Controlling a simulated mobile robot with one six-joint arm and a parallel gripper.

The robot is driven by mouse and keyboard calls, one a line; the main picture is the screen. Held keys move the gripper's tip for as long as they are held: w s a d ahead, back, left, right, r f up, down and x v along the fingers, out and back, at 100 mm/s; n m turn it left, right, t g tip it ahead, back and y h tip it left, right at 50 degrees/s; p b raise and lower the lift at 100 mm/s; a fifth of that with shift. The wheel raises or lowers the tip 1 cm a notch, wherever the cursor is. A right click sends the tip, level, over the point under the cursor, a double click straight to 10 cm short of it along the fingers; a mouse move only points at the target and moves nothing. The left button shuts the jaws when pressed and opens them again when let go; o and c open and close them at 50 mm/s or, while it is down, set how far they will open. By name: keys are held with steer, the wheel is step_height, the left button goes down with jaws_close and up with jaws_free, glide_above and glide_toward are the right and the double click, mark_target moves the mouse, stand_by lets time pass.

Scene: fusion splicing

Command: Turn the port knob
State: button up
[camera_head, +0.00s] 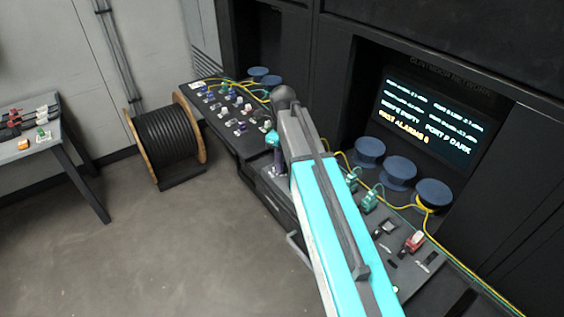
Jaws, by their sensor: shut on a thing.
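My arm reaches from the bottom right to the panel's middle. My gripper (279,170) points down just left of the arm, at the near edge of the dark console (247,150). It is small and partly covered by the arm. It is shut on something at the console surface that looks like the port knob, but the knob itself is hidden.
Several blue round spools (399,172) stand along the back of the console, with yellow fibre running past them. Green connectors (370,199) and a red switch (415,241) are right of my arm. A cable drum (167,140) and a side table (45,137) stand left; the floor between is clear.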

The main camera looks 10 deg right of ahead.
steer(key=shift+n, duration=0.5)
steer(key=n, duration=1)
steer(key=shift+s+n+b, duration=0.1)
steer(key=shift+n+b, duration=0.25)
steer(key=shift+n, duration=0.05)
steer(key=o, duration=1.1)
steer(key=shift+r, duration=0.1)
